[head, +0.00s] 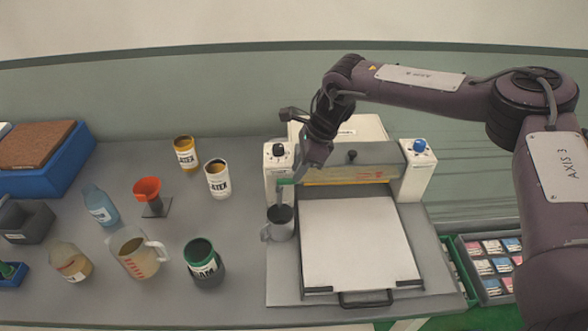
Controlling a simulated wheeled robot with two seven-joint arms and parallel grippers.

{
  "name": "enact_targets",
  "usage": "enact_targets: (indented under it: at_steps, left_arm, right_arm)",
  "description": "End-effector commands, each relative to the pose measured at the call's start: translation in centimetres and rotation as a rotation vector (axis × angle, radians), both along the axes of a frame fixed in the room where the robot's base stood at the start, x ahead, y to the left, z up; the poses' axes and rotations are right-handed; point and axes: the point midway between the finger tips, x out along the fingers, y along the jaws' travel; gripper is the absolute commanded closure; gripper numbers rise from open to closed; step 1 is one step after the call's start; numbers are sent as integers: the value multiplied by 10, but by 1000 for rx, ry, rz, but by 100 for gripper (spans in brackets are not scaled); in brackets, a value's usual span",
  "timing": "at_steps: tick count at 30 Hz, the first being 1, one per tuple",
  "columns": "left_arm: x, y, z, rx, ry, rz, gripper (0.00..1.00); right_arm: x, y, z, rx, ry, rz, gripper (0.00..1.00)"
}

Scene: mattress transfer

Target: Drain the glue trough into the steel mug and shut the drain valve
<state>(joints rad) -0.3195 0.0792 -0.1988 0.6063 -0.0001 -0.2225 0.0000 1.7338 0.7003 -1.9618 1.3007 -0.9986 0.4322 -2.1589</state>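A grey steel mug (281,224) stands at the left edge of the white machine, its handle to the left and its inside dark. The glue trough (350,175) is the yellowish bar across the machine between two white posts. A small greenish part that looks like the drain valve (286,184) sits at the trough's left end, above the mug. My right gripper (298,176) reaches down from above with its fingertips at or beside this part. I cannot tell whether they touch it or how far apart they are. My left gripper is out of view.
A measuring jug (134,252), green-banded pot (204,263), blue bottle (100,206) and red funnel (147,188) stand on the left. Two labelled cans (186,153) stand behind. A white sheet (357,241) covers the machine bed. Crates of packets (490,264) sit right, below the table.

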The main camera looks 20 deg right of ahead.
Motion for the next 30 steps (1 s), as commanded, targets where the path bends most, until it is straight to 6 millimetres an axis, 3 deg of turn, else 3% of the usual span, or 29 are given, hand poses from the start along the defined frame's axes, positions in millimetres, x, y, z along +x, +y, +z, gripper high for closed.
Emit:
enact_targets:
  at_steps: [2, 4, 10, 13, 16, 21, 30]
  left_arm:
    - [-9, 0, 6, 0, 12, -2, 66]
    - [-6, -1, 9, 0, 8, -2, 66]
    - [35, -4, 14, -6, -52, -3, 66]
    - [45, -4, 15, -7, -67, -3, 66]
    - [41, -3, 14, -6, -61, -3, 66]
    - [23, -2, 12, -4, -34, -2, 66]
    - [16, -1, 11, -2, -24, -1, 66]
  right_arm:
    - [1, 4, -10, -1, 4, -1, 79]
    - [2, 8, -17, 0, 2, 1, 79]
    - [4, 11, -27, 1, -2, -2, 79]
    - [4, 11, -27, 1, -2, -2, 79]
    - [3, 11, -27, 1, -1, -1, 79]
    - [3, 11, -27, 1, -1, 0, 100]
    - [2, 11, -28, 1, -1, -17, 100]
